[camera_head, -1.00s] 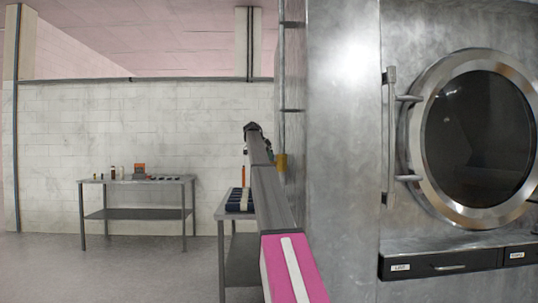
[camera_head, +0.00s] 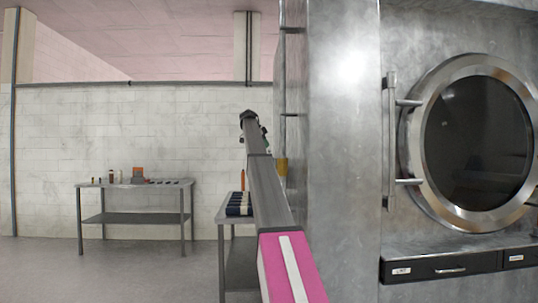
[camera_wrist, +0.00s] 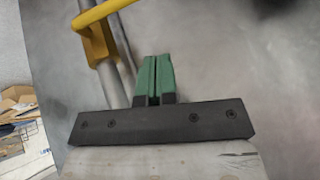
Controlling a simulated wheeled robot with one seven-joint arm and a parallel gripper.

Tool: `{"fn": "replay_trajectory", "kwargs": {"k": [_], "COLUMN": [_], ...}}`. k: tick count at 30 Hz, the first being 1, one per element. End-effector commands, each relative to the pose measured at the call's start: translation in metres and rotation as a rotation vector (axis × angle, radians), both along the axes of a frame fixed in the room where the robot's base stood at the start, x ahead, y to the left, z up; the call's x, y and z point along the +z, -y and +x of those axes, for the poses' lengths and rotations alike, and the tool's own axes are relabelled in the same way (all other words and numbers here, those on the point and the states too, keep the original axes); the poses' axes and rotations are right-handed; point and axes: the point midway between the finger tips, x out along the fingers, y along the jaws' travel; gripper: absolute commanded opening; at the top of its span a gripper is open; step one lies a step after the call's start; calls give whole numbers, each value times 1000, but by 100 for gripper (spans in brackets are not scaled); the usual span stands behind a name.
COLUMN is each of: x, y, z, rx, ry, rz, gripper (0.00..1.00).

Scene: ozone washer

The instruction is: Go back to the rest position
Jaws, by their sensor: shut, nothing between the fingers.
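My gripper shows in the wrist view (camera_wrist: 158,66) as two green fingers pressed together on a dark mounting bar. It is shut and holds nothing. In the head view my arm stretches forward from the bottom centre. The gripper there is small and mostly hidden behind the end of my arm. In the wrist view a yellow part (camera_wrist: 96,38) on a grey metal pipe is close to the left of the fingers. I cannot tell whether they touch it. The same yellow part shows beside my arm in the head view (camera_head: 282,167).
The metal washer (camera_head: 345,180) with its round glass door (camera_head: 478,140) stands close on the right. A table with dark items (camera_head: 238,208) stands beside my arm on its left. A second table (camera_head: 135,186) with small items is by the wall. Open floor lies at left.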

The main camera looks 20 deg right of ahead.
Motion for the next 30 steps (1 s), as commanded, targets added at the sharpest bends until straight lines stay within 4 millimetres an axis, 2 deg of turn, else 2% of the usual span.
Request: {"fn": "replay_trajectory", "kwargs": {"k": [3,7,11,14,17,23,24,30], "x": [21,32,35,21,-17,-139,-164,-287], "y": [-13,-21,-23,-26,-32,-58,-64,-94], "z": [5,7,7,4,-1,-20,-25,-60], "rx": [1,1,1,17,69,260,303,514], "ry": [2,1,-1,-11,-43,-150,-174,-280], "rz": [-1,0,0,3,12,50,59,103], "gripper": [0,0,0,0,0,0,0,0]}}
